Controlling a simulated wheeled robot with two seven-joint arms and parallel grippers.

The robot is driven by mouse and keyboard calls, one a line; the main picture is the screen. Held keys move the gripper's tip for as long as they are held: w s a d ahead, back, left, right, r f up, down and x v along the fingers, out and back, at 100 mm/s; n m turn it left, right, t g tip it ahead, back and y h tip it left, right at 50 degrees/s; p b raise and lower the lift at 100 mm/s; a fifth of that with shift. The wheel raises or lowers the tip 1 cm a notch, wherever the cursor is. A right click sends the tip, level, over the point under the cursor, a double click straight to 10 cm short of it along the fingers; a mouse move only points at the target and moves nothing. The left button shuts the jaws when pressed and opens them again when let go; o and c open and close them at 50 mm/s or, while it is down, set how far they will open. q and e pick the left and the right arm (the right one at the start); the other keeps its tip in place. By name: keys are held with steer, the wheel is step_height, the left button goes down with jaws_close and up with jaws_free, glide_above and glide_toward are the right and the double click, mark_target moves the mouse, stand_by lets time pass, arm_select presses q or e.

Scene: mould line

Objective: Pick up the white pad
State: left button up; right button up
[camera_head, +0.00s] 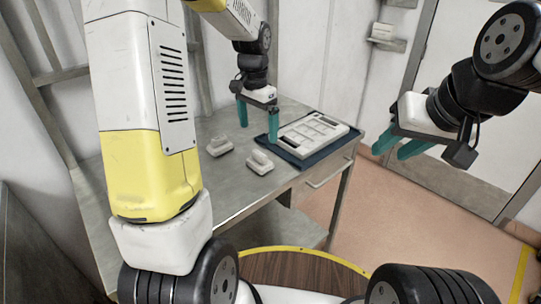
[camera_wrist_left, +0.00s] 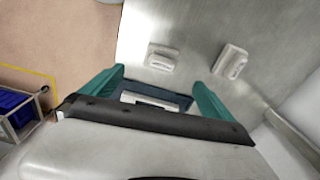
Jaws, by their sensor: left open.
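Two small off-white pads with raised grips lie on the grey metal table; the left pad (camera_head: 220,146) and the right pad (camera_head: 260,162) are apart. Both also show in the left wrist view, one near the middle (camera_wrist_left: 162,57) and one to the right (camera_wrist_left: 230,62). I cannot tell which one the task means. My left gripper (camera_head: 258,122) is open and empty above the table, behind the pads, with its teal fingers pointing down. In the left wrist view both pads lie beyond its fingertips (camera_wrist_left: 158,78). My right gripper (camera_head: 394,149) is open and empty, right of the table.
A white compartmented mould (camera_head: 335,129) lies on a dark blue mat (camera_head: 345,147) at the table's right end, close to my left gripper. The table's (camera_head: 228,185) front left is clear. A cart with blue bins (camera_wrist_left: 14,105) shows in the left wrist view.

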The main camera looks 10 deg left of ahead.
mark_target(261, 153)
arm_select(q)
steer(key=shift+m+g, duration=0.4)
steer(key=f, duration=0.1)
steer(key=w+f, duration=0.1)
steer(key=f, duration=0.2)
steer(key=shift+w+d, duration=0.15)
steer(key=shift+d, duration=0.1)
step_height(261, 153, down, 7)
steer(key=shift+w+a+f, duration=0.15)
steer(key=shift+f, duration=0.05)
steer(key=c, duration=1.5)
steer(key=shift+r, duration=0.55)
steer(key=r, duration=0.2)
steer(key=shift+s+r, duration=0.35)
steer(key=shift+s, duration=0.05)
steer(key=s+d, duration=0.1)
steer(key=s, duration=0.4)
steer(key=s+d, duration=0.2)
steer(key=s, duration=0.2)
steer(key=s+d+r, duration=0.1)
steer(key=s, duration=0.4)
steer(key=shift+s+d+r, duration=0.1)
steer(key=shift+s+d, duration=0.2)
